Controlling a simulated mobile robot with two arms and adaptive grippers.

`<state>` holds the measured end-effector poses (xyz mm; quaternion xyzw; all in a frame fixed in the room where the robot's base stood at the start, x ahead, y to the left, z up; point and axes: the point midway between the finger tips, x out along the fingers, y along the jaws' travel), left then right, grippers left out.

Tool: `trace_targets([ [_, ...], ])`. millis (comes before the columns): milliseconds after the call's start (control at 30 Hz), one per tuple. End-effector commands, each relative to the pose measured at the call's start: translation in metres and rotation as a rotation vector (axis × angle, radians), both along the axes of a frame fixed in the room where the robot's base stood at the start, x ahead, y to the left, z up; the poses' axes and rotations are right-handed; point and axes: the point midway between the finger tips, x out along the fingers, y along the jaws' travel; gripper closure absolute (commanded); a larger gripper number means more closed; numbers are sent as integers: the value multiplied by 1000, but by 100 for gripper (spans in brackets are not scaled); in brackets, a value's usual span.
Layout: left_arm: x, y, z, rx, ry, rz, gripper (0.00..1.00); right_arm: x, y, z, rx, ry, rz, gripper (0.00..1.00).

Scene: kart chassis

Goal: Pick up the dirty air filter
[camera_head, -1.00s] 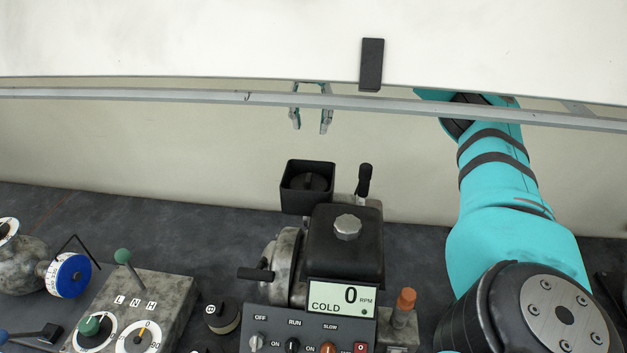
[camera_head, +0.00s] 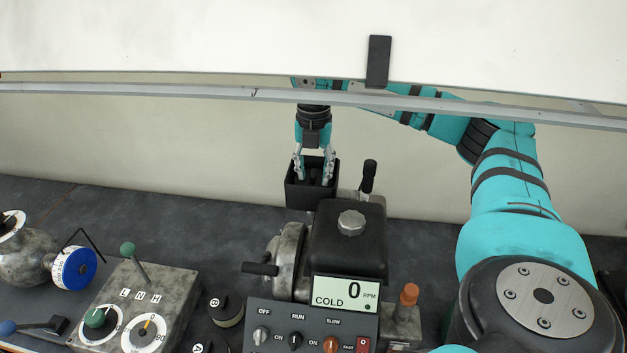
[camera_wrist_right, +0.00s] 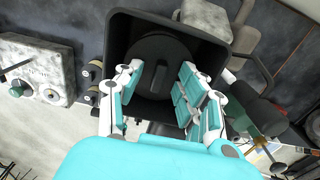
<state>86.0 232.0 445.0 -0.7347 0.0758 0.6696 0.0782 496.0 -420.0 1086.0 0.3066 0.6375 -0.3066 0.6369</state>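The dirty air filter is a dark round disc with a raised bar across its top, and it sits inside an open black square box (camera_head: 291,193) on the engine. The filter (camera_wrist_right: 148,54) shows clearly in the right wrist view; in the head view it is mostly hidden by my fingers. My right gripper (camera_head: 314,177) points down into the box mouth. Its two fingers are spread, one on each side of the raised bar, with a gap visible in the wrist view. Whether the fingertips touch the filter I cannot tell. My left gripper is not in view.
The black engine cover (camera_head: 345,250) and a black-handled lever (camera_head: 368,178) stand close to the box. A grey rail (camera_head: 200,92) and white panel (camera_head: 180,40) hang above. A control panel (camera_head: 310,325) and a dial box (camera_head: 150,300) are in front.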

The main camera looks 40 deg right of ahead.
Motion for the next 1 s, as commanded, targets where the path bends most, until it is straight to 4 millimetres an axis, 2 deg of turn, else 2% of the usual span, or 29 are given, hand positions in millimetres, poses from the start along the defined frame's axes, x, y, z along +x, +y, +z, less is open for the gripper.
trace_targets([
  [200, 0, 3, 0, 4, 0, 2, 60, 0, 0, -1, 1, -1, 1, 63],
  [500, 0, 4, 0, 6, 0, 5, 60, 0, 0, -1, 1, -1, 0, 100],
  [867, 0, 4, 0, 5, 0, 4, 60, 1, 0, 1, 1, -2, 0, 100],
  [1000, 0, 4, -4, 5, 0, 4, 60, 1, 1, 12, 2, -5, 1, 100],
])
